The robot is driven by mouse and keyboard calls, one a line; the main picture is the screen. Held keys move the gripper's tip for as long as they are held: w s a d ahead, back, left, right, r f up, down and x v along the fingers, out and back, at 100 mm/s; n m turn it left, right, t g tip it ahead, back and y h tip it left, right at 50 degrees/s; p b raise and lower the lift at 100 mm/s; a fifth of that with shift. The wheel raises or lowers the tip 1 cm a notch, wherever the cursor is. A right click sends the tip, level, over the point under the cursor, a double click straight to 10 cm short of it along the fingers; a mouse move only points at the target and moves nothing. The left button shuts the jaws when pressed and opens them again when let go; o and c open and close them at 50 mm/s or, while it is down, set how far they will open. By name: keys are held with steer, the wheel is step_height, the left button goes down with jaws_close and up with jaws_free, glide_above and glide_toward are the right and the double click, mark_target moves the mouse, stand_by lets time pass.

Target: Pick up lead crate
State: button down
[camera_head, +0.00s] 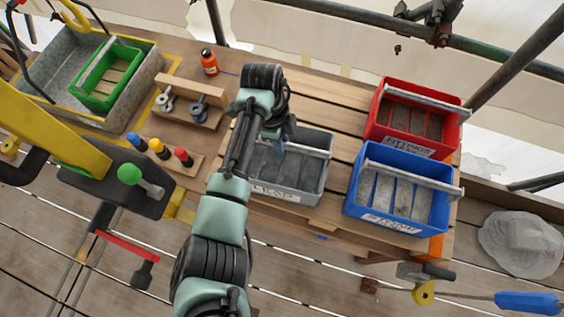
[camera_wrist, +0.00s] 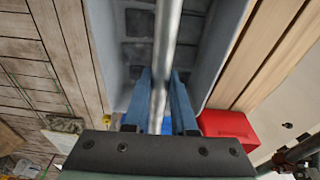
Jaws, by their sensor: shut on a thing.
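The lead crate, which I take to be the grey crate (camera_head: 316,180) with a partly hidden white label, is in the middle of the wooden pallet. In the wrist view its grey wall (camera_wrist: 213,55) and dark blocks inside it show, with a pale round handle bar (camera_wrist: 167,40) running across. My gripper (camera_head: 281,148) is over the crate, with its blue fingers (camera_wrist: 161,95) shut on the bar, one on each side. The crate looks level; I cannot tell whether it touches the planks. My arm hides its left part.
A red crate (camera_head: 429,149) and a blue crate (camera_head: 413,231) stand close on the right. At left are a green crate (camera_head: 88,99) in a metal tub (camera_head: 138,98), a bolt rack (camera_head: 190,98), an orange bottle (camera_head: 209,63) and coloured-handled tools (camera_head: 160,149). Scaffold tubes (camera_head: 385,38) cross the back.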

steer(key=shift+w+r, duration=0.1)
steer(key=shift+r, duration=0.05)
step_height(320, 180, up, 10)
steer(key=b, duration=0.2)
steer(key=shift+b, duration=0.35)
stand_by(0.8)
